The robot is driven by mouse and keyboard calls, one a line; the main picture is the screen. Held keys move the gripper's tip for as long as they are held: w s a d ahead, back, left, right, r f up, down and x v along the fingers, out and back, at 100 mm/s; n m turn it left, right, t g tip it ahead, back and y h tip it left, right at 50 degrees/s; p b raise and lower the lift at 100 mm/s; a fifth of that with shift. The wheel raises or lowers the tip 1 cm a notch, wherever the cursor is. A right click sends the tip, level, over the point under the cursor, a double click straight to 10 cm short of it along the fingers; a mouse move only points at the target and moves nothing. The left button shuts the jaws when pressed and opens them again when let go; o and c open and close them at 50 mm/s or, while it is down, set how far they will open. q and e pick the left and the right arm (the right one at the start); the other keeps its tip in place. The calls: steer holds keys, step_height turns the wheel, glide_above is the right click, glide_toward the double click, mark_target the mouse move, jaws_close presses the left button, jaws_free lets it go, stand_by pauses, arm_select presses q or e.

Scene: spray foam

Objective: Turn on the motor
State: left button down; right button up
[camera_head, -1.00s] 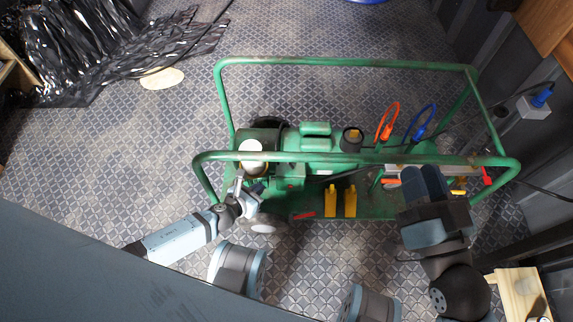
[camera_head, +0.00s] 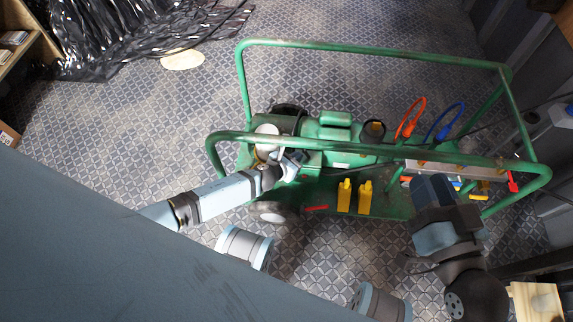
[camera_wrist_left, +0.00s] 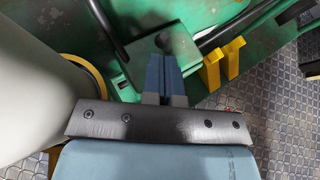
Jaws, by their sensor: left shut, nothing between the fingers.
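The green motor unit (camera_head: 335,132) sits inside a green tubular frame (camera_head: 380,50), with a white cylinder (camera_head: 266,139) on its left. My left gripper (camera_head: 296,160) reaches over the near side of the unit, right of the white cylinder. In the left wrist view its two blue fingers (camera_wrist_left: 163,72) are together and empty, in front of a green block (camera_wrist_left: 168,42). I cannot tell whether they touch it. No switch is clearly identifiable. My right gripper (camera_head: 437,190) is over the near right part of the frame; its fingertips are not clear.
Two yellow uprights (camera_head: 344,196) stand on the base near a red piece (camera_head: 316,208). Orange (camera_head: 411,118) and blue (camera_head: 446,122) looped handles rise at the right. The frame's near rail (camera_head: 370,150) crosses close to both arms.

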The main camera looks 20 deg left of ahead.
arm_select(q)
steer(key=shift+w+d, duration=0.2)
steer(key=shift+w, duration=0.35)
